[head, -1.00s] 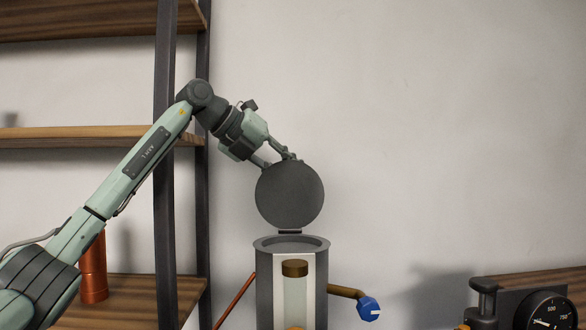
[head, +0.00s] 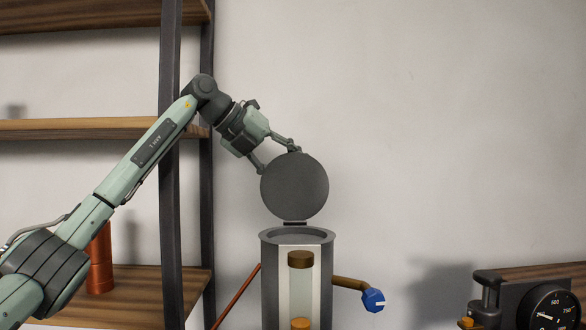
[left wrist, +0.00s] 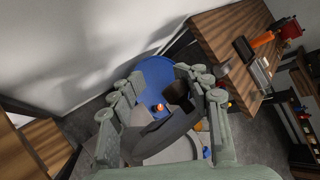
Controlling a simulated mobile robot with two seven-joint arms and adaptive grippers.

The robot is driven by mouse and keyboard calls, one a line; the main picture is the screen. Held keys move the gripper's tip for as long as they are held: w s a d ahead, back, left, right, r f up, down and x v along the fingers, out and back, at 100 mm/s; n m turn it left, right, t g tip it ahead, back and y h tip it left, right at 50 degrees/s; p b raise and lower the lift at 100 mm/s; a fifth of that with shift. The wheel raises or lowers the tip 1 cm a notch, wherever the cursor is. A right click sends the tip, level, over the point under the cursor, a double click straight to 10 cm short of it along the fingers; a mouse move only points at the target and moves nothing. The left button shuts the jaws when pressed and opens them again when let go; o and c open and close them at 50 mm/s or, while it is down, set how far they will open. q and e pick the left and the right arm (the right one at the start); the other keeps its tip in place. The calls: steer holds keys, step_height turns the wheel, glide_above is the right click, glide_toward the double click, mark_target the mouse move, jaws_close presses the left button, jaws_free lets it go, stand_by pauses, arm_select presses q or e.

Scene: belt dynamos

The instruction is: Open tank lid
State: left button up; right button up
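The tank (head: 269,285) is a grey cylinder with a pale front window, at the bottom centre of the head view. Its round dark lid (head: 295,187) stands upright on the hinge at the rim, and the tank's top is open. My left gripper (head: 277,158) is at the upper left edge of the lid, with its fingers spread. In the left wrist view my left gripper (left wrist: 166,88) shows its fingers wide apart, with a dark curved piece, seemingly the lid, low between them. Whether a finger touches the lid is unclear. My right gripper is not in view.
A blue knob (head: 373,300) on a brown pipe sticks out right of the tank. A black gauge (head: 548,309) is at the lower right. A shelf rack (head: 183,230) with a copper cylinder (head: 100,262) stands at the left. The wall area right of the lid is clear.

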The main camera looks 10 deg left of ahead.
arm_select(q)
steer(key=shift+d, duration=0.25)
steer(key=shift+r, duration=0.15)
steer(key=shift+r, duration=0.35)
step_height(320, 180, up, 9)
stand_by(0.6)
